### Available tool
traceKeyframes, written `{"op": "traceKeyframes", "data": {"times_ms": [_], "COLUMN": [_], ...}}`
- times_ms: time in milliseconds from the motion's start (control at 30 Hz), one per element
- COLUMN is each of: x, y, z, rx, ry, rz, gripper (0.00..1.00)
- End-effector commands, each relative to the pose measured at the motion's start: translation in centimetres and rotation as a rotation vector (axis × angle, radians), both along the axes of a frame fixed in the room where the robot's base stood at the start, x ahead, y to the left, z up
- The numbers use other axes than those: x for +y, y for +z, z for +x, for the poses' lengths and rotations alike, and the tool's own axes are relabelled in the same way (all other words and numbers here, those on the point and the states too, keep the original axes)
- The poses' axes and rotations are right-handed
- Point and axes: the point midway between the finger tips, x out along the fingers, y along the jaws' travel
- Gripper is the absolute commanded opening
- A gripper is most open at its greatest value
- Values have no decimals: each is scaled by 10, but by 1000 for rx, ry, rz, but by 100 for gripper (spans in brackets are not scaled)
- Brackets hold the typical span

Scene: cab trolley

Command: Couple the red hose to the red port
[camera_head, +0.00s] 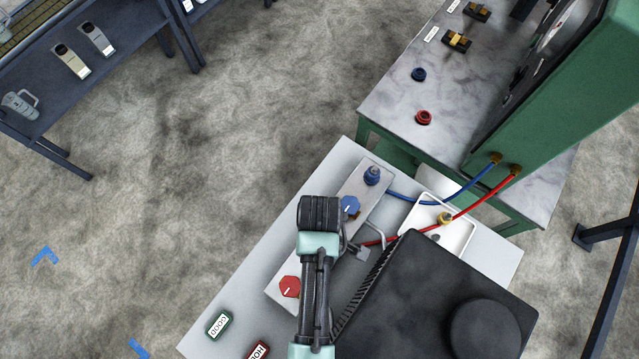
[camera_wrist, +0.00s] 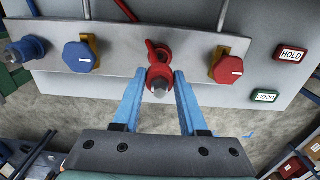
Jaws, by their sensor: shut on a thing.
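The red hose (camera_head: 480,198) runs from a brass fitting on the green machine to beneath my wrist, where its end is hidden in the head view. In the wrist view a red coupling (camera_wrist: 161,73) with a metal tip sits between the two blue fingers of my gripper (camera_wrist: 159,79), which is shut on it. A short red piece of hose leads away behind it. The coupling overlaps the grey panel (camera_wrist: 115,62). I cannot tell the red port apart from the coupling, nor whether the coupling is seated.
A blue coupling (camera_head: 372,175) with the blue hose (camera_head: 440,203) stands at the panel's far end. A blue handle (camera_wrist: 78,57) and a red handle (camera_wrist: 228,68) flank the held coupling.

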Motion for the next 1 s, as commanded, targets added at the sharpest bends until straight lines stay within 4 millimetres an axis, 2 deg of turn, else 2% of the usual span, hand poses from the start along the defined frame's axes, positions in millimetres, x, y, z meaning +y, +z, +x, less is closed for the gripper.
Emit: {"op": "traceKeyframes", "data": {"times_ms": [33, 400, 1000], "x": [0, 0, 0], "y": [-9, -41, -45], "z": [0, 0, 0], "rx": [0, 0, 0], "ry": [-1, 0, 0], "rz": [0, 0, 0], "gripper": [0, 0, 0]}}
